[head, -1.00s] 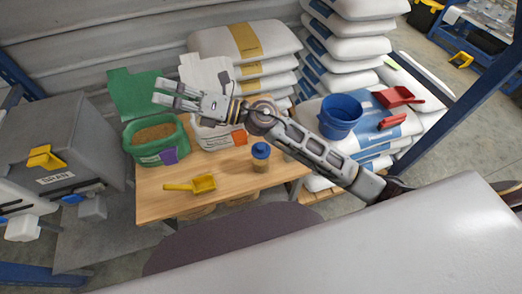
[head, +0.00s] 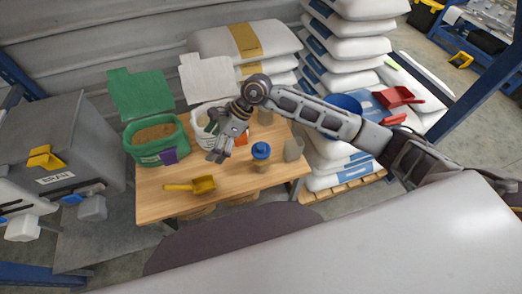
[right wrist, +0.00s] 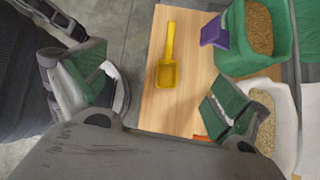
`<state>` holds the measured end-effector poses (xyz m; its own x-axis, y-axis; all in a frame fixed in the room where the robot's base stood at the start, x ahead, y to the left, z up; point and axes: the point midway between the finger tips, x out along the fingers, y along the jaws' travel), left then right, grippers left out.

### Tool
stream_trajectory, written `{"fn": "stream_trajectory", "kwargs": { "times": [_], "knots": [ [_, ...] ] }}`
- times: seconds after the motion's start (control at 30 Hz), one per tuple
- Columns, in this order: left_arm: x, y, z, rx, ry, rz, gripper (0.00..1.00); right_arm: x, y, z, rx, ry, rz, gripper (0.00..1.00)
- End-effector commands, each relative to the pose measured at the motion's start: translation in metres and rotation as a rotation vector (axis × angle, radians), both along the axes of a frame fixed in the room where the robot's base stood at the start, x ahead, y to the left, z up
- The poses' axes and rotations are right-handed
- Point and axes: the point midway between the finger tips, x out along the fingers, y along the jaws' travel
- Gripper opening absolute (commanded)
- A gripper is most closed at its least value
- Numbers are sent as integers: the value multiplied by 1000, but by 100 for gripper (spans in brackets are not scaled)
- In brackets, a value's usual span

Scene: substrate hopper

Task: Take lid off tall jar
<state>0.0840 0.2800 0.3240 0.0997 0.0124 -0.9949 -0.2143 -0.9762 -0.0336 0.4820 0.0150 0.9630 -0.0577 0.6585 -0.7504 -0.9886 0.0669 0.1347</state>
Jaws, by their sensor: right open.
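The tall jar (head: 261,164) stands upright on the wooden table, with brownish contents low in it and a blue lid (head: 261,150) on top. My right gripper (head: 219,155) is open and empty above the table, to the left of the jar and apart from it. In the right wrist view the open fingers (right wrist: 168,103) have green inner pads, with table and floor showing between them; the jar does not show there. My left gripper is not in view.
A yellow scoop (head: 191,186) lies near the table's front. A green bag of brown grain (head: 153,154) and a white bag (head: 204,121) stand behind. A clear cup (head: 294,149) is right of the jar.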

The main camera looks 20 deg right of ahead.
Motion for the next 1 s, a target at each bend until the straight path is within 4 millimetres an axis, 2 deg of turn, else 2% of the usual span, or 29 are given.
{"fn": "stream_trajectory", "kwargs": {
  "times": [0.2,0.4,0.5,0.7,1.0],
  "knots": [
    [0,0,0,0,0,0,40,25,-68,-25,-298,-62,49,98],
    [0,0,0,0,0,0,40,45,-132,-32,-552,-87,70,98],
    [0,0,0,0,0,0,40,52,-157,-31,-642,-91,71,98],
    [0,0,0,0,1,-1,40,57,-177,-29,-718,-90,73,98],
    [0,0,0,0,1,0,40,57,-177,-29,-718,-90,73,98]
  ]
}}
